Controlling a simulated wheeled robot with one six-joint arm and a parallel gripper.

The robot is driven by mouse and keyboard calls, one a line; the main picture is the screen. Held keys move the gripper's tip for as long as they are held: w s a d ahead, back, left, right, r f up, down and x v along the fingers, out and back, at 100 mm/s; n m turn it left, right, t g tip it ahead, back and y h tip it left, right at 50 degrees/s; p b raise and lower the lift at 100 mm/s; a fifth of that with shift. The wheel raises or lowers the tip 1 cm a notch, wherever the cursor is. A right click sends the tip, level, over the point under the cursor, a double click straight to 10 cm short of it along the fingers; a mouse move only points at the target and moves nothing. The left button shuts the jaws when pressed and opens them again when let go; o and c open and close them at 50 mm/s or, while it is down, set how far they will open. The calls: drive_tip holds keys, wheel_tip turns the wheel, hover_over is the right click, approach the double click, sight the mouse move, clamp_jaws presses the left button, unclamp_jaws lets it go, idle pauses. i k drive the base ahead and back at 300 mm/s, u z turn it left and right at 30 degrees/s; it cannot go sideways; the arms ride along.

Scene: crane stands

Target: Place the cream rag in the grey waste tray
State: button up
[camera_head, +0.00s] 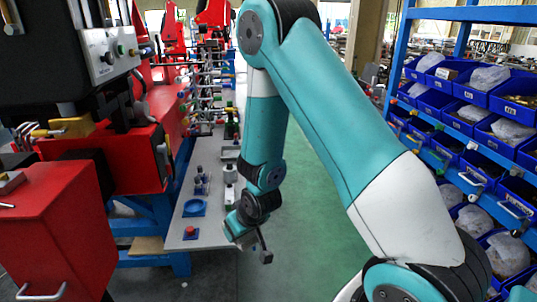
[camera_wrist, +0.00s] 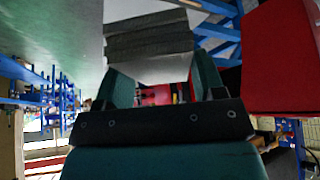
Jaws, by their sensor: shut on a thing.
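My gripper (camera_head: 263,250) hangs beside the front right edge of the grey bench (camera_head: 212,236), over the green floor. No clearly cream rag shows elsewhere.
Red cabinets (camera_head: 55,225) are on the left. Shelves of blue bins (camera_head: 470,120) stand on the right. The green floor (camera_head: 320,250) between is clear.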

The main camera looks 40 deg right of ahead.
sight(231, 154)
drive_tip(key=z, duration=1.5)
drive_tip(key=i, duration=3.25)
drive_tip(key=u, duration=2.75)
